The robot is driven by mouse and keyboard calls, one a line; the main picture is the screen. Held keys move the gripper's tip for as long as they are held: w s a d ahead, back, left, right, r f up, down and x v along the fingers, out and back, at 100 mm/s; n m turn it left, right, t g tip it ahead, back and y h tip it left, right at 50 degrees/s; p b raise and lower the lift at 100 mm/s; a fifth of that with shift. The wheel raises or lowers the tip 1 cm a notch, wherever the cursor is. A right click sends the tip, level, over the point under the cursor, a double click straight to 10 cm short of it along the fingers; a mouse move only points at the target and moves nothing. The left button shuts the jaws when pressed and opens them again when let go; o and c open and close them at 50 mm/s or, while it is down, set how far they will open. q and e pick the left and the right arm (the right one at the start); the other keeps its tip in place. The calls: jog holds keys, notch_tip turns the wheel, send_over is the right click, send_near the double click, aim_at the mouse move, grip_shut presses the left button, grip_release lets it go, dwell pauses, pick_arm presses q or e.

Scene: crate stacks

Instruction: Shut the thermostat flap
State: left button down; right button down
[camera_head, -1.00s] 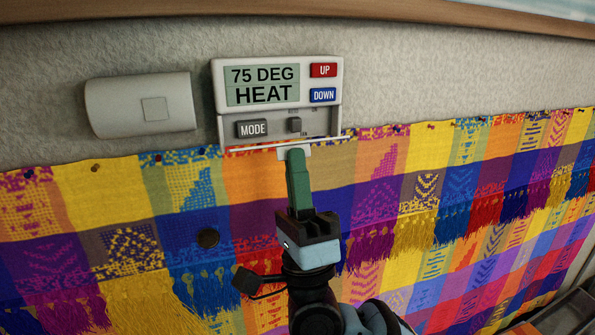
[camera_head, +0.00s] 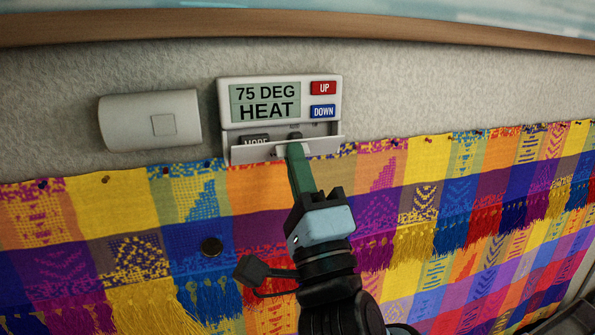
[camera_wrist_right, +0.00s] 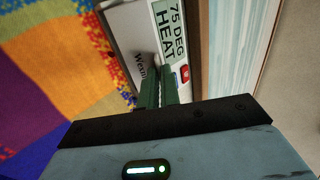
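The white thermostat (camera_head: 315,101) hangs on the wall and reads 75 DEG HEAT. Its flap (camera_head: 246,155) along the bottom edge is tilted partway up. It hides the lower part of the MODE button, and a gap stays between its upper edge and the body. My right gripper (camera_head: 295,149) reaches up from below, its green fingers at a small tab in the middle of the flap. In the right wrist view the fingers (camera_wrist_right: 160,88) are close together, seemingly shut on this tab; the fingertips hide the contact. The flap (camera_wrist_right: 128,40) shows lettering there. My left gripper is not in view.
A white box (camera_head: 150,120) is mounted on the wall left of the thermostat. A colourful checked cloth (camera_head: 400,200) with tassels is pinned below. A wooden edge (camera_head: 450,45) runs above. The wall right of the thermostat is bare.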

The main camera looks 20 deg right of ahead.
jog(key=r+g, duration=0.1)
jog(key=g, duration=0.2)
jog(key=shift+w+r, duration=0.15)
jog(key=shift+r, duration=0.25)
jog(key=shift+w+r+g, duration=0.25)
jog(key=shift+r+g, duration=0.05)
jog(key=shift+g, duration=0.55)
jog(key=shift+w+r+g, duration=0.2)
jog(key=shift+r+g, duration=0.05)
jog(key=shift+g, duration=0.6)
jog(key=shift+w, duration=0.1)
jog(key=c, duration=1.6)
grip_release()
jog(key=shift+f, duration=0.1)
